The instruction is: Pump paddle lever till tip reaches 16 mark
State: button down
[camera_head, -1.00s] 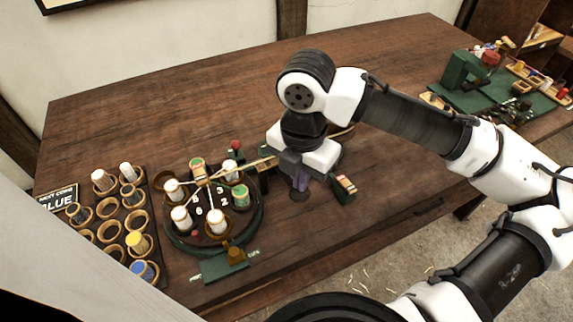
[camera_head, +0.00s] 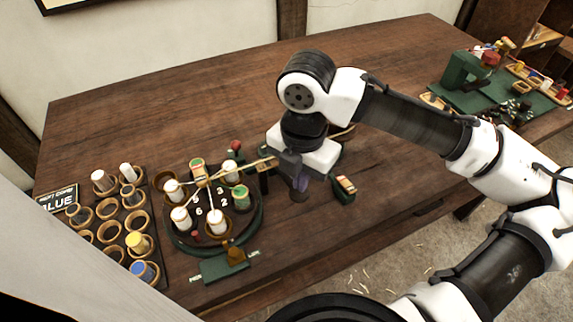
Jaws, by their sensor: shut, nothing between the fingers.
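My gripper (camera_head: 299,190) points down over the table just right of the round bobbin carousel (camera_head: 253,225). Pale strands (camera_head: 211,200) run from the white and green bobbins up to a meeting point above the carousel. From there a tan cord (camera_head: 258,164) runs right towards my gripper. My gripper hides the cord's far end, and no 16 mark is readable.
A rack of round cups (camera_head: 137,219) with several bobbins stands left, beside a sign reading BLUE (camera_head: 58,199). A green plate (camera_head: 212,271) lies at the carousel's front. The table's back (camera_head: 200,90) is clear.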

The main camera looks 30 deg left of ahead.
aim_at(300, 194)
jog(key=shift+f, duration=0.15)
dwell(0.4)
jog(key=shift+d+f+b, duration=0.1)
jog(key=shift+f+b, duration=1.8)
jog(key=shift+f, duration=1.15)
notch_tip(300, 194, up, 7)
jog(key=p, duration=0.6)
jog(key=shift+f, duration=0.3)
jog(key=shift+f, duration=0.1)
